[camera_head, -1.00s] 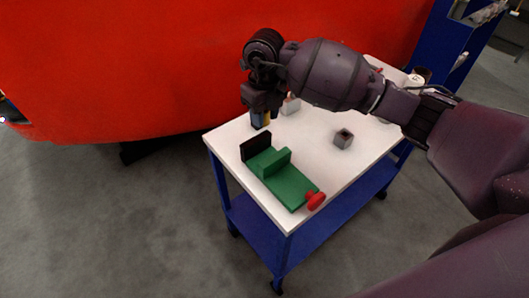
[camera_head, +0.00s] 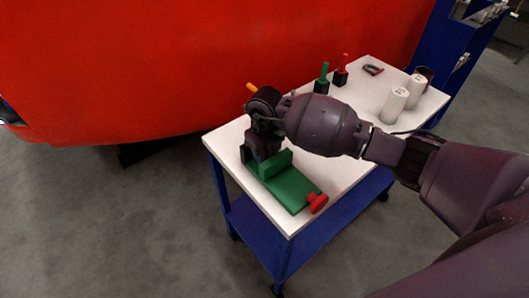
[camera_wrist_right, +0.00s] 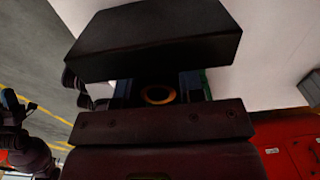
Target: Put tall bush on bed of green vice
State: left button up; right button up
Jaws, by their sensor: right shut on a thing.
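My right gripper (camera_head: 262,152) points down over the far end of the green vice, by its upright jaws. In the right wrist view a round dark piece with a brassy ring-shaped end (camera_wrist_right: 158,95) sits between the fingers, and the gripper is shut on it. I take this to be the tall bush; its height and underside are hidden. The green vice (camera_head: 294,192) lies on the white table top, its bare bed toward the near edge and its red handle (camera_head: 317,203) at the near end. Whether the bush touches the bed is hidden.
The white-topped blue trolley (camera_head: 222,140) also holds a green-handled tool (camera_head: 323,77), a red-handled tool (camera_head: 342,68), a red-and-grey item (camera_head: 373,69) and white cylinders (camera_head: 395,105). A large red body (camera_head: 150,70) stands behind. My forearm covers the table's middle.

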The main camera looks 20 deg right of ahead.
jog(key=shift+f, duration=0.25)
jog(key=o, duration=1)
jog(key=shift+r, duration=0.15)
notch_tip(320, 180, up, 12)
jog(key=shift+r+p, duration=0.1)
jog(key=shift+p, duration=0.6)
